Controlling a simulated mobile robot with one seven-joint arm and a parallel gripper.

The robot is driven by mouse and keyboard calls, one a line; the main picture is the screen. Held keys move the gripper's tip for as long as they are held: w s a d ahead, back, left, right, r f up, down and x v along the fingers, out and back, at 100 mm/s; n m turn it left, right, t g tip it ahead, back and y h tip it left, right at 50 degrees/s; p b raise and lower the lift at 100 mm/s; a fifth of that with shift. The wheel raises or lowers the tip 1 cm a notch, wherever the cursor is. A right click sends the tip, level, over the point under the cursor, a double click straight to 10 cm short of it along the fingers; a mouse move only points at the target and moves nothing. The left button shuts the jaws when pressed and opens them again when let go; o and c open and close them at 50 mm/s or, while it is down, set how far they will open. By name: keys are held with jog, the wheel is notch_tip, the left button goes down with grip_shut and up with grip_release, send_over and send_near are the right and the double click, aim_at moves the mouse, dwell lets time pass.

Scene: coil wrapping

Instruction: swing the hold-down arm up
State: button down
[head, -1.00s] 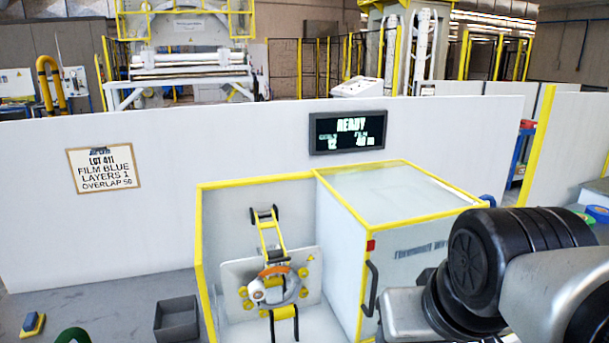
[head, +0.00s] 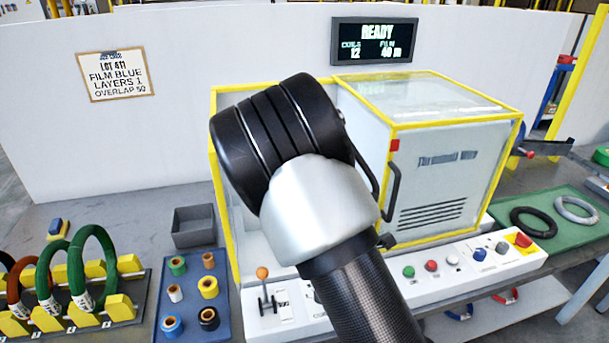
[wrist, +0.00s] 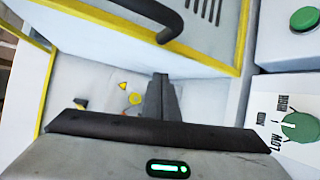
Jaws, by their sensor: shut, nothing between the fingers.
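The hold-down arm cannot be made out now. In the head view my own arm covers the open bay of the wrapping machine (head: 216,150). In the wrist view my gripper (wrist: 163,80) points into the bay with its fingers together and nothing between them. The gripper is hidden in the head view.
The machine's cabinet door has a dark handle (head: 392,190), close above the fingers in the wrist view (wrist: 171,24). The control panel (head: 520,262) runs along the front, with an orange-knobbed lever (head: 262,273). Left are a grey bin (head: 193,227), a blue core tray (head: 222,318) and green coils (head: 92,262).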

jog(key=s+a+n+t+y+b, duration=0.35)
jog(key=a+n+t+y, duration=0.55)
jog(key=n, duration=1.2)
jog(key=w+a+r, duration=0.1)
jog(key=w+a, duration=0.1)
jog(key=w, duration=0.1)
jog(key=w+a+r+g+p, duration=0.1)
jog(key=w+a, duration=0.1)
jog(key=w, duration=0.1)
jog(key=w+a+r+g, duration=0.1)
jog(key=w+r, duration=0.1)
jog(key=w, duration=0.1)
jog(key=shift+a+y+p, duration=0.35)
jog(key=shift+a+y, duration=0.05)
jog(key=shift+s+d+r+p, duration=0.1)
jog(key=shift+s+r+p, duration=0.1)
jog(key=shift+r, duration=0.7)
jog(key=shift+s+d+r+p, duration=0.1)
jog(key=shift+s+r+p, duration=0.1)
jog(key=shift+r, duration=0.65)
